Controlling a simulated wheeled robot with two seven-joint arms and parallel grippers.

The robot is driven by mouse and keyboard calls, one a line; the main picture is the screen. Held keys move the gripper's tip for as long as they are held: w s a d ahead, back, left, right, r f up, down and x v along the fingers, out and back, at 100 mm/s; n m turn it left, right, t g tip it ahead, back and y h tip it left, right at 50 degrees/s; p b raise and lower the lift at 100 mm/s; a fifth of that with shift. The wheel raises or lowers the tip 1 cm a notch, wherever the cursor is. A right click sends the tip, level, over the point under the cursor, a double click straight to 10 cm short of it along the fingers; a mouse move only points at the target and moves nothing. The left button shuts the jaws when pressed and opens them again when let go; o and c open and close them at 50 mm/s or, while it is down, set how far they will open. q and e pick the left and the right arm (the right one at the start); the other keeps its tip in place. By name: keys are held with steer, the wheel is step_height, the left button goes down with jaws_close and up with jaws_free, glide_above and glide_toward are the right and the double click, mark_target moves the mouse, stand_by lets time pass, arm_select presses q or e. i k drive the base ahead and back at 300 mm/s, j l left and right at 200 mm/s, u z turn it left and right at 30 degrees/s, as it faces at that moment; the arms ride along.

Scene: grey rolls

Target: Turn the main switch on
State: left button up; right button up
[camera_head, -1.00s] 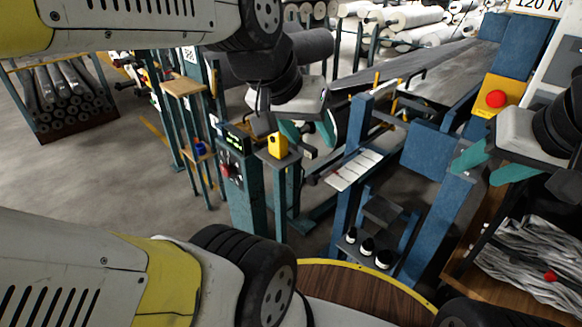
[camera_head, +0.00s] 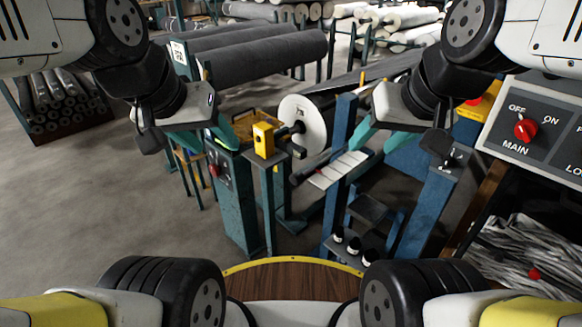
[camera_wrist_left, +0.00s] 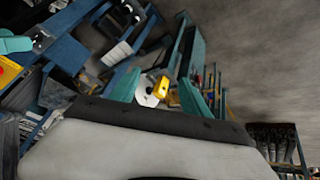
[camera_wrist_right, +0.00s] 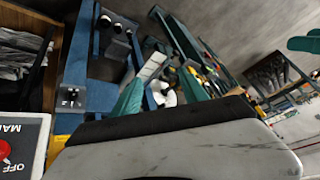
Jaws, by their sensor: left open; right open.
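The main switch (camera_head: 525,130) is a red round knob on a light-framed grey panel (camera_head: 496,139) at the right of the head view, with OFF, ON and MAIN printed around it. Its pointer seems to lean toward OFF, but it is small. In the right wrist view the knob (camera_wrist_right: 5,150) is cut by the left edge. My right gripper (camera_head: 383,140) is open and empty, left of the panel and well apart from it. My left gripper (camera_head: 205,138) is open and empty, further left, above the green machine post. Nothing is between either pair of fingers.
A yellow box (camera_head: 263,140) sits on a post between the grippers. A white disc (camera_head: 303,122) and large grey roll (camera_head: 265,57) lie behind. A blue post (camera_head: 425,205) stands below my right gripper. A bin of crumpled grey material (camera_head: 525,250) is under the panel.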

mark_target(525, 130)
steer(key=l+z, duration=0.2)
steer(key=z, duration=1.8)
steer(key=k+j, duration=0.35)
steer(key=k+j+z, duration=0.1)
steer(key=k+j, duration=0.3)
steer(key=k, duration=0.15)
